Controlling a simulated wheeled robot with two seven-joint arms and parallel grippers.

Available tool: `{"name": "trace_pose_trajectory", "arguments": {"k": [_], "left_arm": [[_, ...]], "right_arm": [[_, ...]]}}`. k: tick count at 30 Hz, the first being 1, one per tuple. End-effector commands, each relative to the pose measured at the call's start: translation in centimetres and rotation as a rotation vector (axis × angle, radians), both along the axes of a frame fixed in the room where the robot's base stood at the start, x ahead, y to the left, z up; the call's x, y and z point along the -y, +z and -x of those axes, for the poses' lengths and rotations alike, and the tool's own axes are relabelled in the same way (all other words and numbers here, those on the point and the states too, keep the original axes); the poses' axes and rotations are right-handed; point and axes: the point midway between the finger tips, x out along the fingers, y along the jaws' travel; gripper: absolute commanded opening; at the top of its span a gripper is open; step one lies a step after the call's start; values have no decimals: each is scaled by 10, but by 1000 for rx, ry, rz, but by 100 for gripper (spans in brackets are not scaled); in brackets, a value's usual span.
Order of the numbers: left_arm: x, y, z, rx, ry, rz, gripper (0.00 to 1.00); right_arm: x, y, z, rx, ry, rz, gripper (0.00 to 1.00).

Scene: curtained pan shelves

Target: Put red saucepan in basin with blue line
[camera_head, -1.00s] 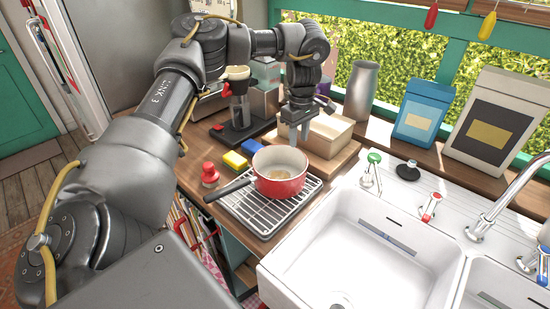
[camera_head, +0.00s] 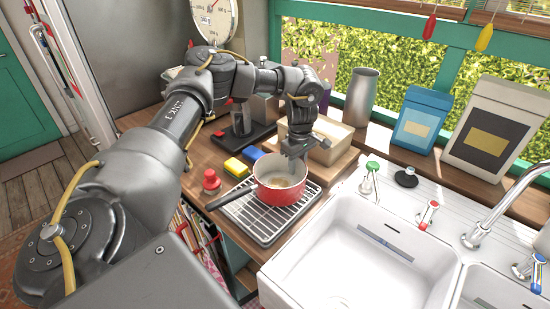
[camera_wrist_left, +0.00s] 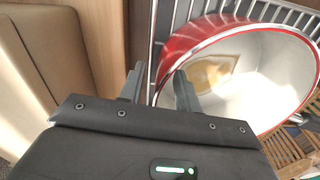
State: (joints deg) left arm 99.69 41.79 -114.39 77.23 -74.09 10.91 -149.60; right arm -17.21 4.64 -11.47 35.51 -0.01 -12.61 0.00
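The red saucepan (camera_head: 279,196) stands upright on a wire rack on the wooden counter, its dark handle pointing to the lower left. Its pale inside has a brownish patch. My left gripper (camera_head: 296,166) is at the pan's far rim, pointing down. In the left wrist view its two fingers (camera_wrist_left: 159,88) are apart, one outside the red wall and one over the rim on the inner side; contact is unclear. The near white basin (camera_head: 345,262) is empty, with a bluish-grey strip on its far wall. My right gripper is out of view.
A second basin (camera_head: 487,285) is partly visible at the right. Taps with green (camera_head: 371,168), red and blue tops stand behind the basins. A wooden box (camera_head: 322,140) is behind the pan. Yellow and blue blocks and a red knob-shaped object (camera_head: 211,181) lie left of it.

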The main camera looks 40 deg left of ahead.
Motion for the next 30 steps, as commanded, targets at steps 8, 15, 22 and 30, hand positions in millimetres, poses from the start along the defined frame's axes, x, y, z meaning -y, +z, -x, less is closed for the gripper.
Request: {"name": "trace_pose_trajectory", "arguments": {"k": [8, 15, 22, 30], "left_arm": [[0, 0, 0, 0, 0, 0, 4], [0, 0, 0, 0, 0, 0, 0], [0, 1, 0, 1, 0, 1, 0], [1, 9, -1, 4, 0, 2, 0]], "right_arm": [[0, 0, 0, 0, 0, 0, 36], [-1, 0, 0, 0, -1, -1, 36], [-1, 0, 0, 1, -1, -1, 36], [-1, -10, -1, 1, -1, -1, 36]]}}
